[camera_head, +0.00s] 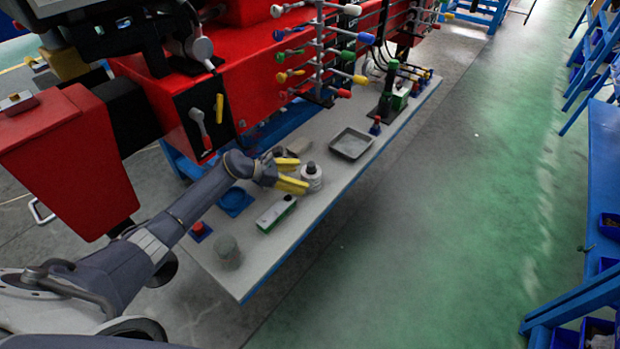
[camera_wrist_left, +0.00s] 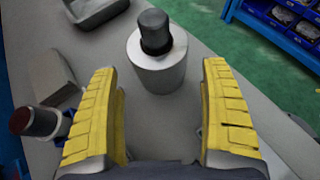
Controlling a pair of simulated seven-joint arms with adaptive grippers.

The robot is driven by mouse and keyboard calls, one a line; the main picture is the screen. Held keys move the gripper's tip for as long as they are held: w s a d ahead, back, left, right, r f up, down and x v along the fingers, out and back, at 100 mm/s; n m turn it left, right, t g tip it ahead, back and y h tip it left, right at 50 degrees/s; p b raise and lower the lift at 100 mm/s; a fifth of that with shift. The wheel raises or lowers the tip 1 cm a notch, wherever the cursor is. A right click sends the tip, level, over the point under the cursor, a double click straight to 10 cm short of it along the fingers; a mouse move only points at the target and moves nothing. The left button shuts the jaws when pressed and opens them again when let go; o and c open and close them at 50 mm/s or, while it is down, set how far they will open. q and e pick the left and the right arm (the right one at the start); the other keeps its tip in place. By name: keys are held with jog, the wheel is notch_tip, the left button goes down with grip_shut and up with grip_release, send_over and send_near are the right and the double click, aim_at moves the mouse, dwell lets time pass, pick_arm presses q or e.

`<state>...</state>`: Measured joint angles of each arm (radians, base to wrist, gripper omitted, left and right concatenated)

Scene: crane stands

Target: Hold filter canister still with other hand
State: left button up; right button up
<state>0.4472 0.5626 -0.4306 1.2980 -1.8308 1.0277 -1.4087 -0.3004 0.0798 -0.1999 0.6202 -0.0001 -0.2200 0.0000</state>
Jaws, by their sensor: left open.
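The filter canister (camera_head: 311,177) looks like a white cylinder with a black cap and stands upright on the grey bench top. It also shows in the left wrist view (camera_wrist_left: 157,62), just beyond the fingertips. My left gripper (camera_head: 291,175) is open, with its yellow fingers pointing at the canister. In the left wrist view the left gripper (camera_wrist_left: 165,100) has empty space between its fingers, and the canister stands ahead of that gap. I cannot tell whether a finger touches it. My right gripper is not in view.
The bench (camera_head: 262,262) also bears a grey tray (camera_head: 350,144), a green-and-white box (camera_head: 276,214), a grey cylinder (camera_head: 227,252) and a blue dish (camera_head: 236,201). A red machine (camera_head: 250,60) with coloured-knob levers stands behind. A grey block (camera_wrist_left: 56,78) lies left of the canister.

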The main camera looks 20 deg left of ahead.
aim_at(302, 177)
pick_arm(q)
jog(key=shift+x, duration=1.9)
jog(key=shift+w, duration=0.1)
jog(key=c, duration=1)
